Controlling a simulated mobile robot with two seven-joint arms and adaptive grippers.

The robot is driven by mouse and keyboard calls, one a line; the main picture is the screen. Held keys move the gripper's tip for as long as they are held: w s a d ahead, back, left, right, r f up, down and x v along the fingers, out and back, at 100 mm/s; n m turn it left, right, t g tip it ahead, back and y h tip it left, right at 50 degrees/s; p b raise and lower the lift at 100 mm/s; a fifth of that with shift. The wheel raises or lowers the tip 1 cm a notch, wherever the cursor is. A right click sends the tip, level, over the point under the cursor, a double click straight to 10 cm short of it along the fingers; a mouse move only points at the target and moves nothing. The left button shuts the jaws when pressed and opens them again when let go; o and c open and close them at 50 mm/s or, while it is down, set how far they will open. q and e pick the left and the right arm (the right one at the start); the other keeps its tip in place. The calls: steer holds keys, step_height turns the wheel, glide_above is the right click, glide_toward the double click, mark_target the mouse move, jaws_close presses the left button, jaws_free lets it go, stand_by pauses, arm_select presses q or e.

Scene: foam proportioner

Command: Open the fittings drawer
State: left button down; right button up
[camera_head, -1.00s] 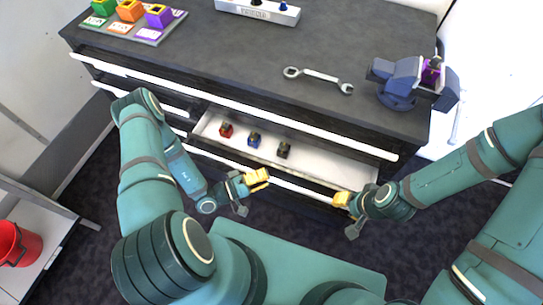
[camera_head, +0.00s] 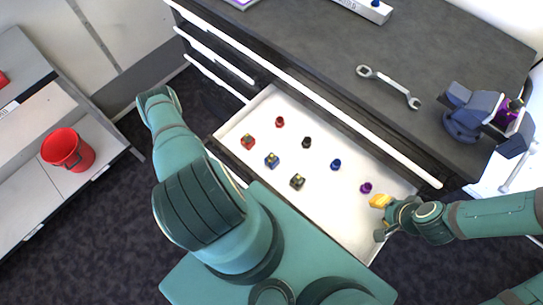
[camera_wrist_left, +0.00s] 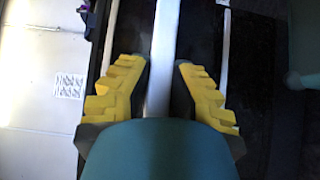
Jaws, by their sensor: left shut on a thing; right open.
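The fittings drawer (camera_head: 325,215) stands well out from the dark cabinet in the head view, its white floor broadly visible. Inside are several small red, blue, black and purple fittings. In the left wrist view my left gripper (camera_wrist_left: 161,80) has its yellow fingers on either side of a white bar handle (camera_wrist_left: 165,40), shut on it. In the head view that gripper is hidden behind my left arm, and most of the drawer's front is covered by my body. My right gripper (camera_head: 381,201) is open and empty at the drawer's right end, near a purple fitting (camera_head: 366,187).
A wrench (camera_head: 388,86) and a blue vise (camera_head: 470,115) are on the cabinet top (camera_head: 310,45). Other white handles (camera_head: 215,55) run along the cabinet front at left. A red bucket (camera_head: 68,149) stands on a side unit at left. Dark floor shows between.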

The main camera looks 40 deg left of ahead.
arm_select(q)
steer(key=shift+s, duration=0.15)
steer(key=c, duration=0.8)
jaws_free()
steer(key=v, duration=1.2)
steer(key=shift+s, duration=0.1)
